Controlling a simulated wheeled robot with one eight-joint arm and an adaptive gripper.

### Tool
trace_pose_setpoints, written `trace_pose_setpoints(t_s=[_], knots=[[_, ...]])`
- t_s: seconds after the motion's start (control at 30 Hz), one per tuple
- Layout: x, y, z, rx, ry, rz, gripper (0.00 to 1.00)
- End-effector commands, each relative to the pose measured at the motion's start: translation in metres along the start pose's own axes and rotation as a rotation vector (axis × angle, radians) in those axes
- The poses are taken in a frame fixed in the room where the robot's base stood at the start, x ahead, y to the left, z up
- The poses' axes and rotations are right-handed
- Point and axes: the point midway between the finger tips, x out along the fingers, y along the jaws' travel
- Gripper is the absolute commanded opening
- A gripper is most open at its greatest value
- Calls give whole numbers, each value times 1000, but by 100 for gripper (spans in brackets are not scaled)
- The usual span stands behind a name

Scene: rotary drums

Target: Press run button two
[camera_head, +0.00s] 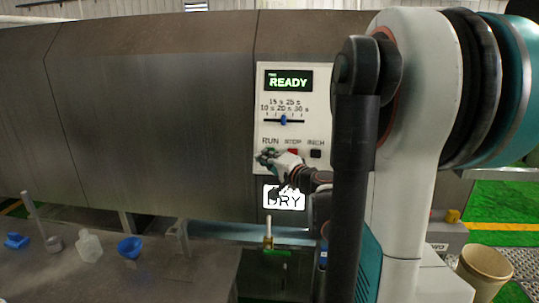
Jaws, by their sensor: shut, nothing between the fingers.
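The control panel (262,110) is a white plate on the front of a large brown drum machine. Its display (288,80) reads READY in green. Below it are a slider with a blue knob (284,120) and the labels RUN, STOP and INCH. My gripper (263,158) is shut and empty at the spot under the RUN label, and it hides the run button. I cannot tell whether the fingertips touch the button. The red stop button (294,151) shows just right of the gripper, partly covered. The black inch button (316,154) is farther right.
My arm fills the right side. A grey table (150,275) at lower left holds a blue funnel (130,247), a clear bottle (88,245) and a blue scoop (16,240). A valve with a green handle (277,252) sits below the panel. A beige bucket (484,270) stands lower right.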

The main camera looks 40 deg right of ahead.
Motion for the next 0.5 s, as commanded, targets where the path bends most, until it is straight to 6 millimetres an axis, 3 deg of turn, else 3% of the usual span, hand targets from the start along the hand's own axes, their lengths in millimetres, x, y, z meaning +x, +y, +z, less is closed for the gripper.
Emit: trace_pose_setpoints(t_s=[0.5], knots=[[40,30,-29,0,0,0,0]])
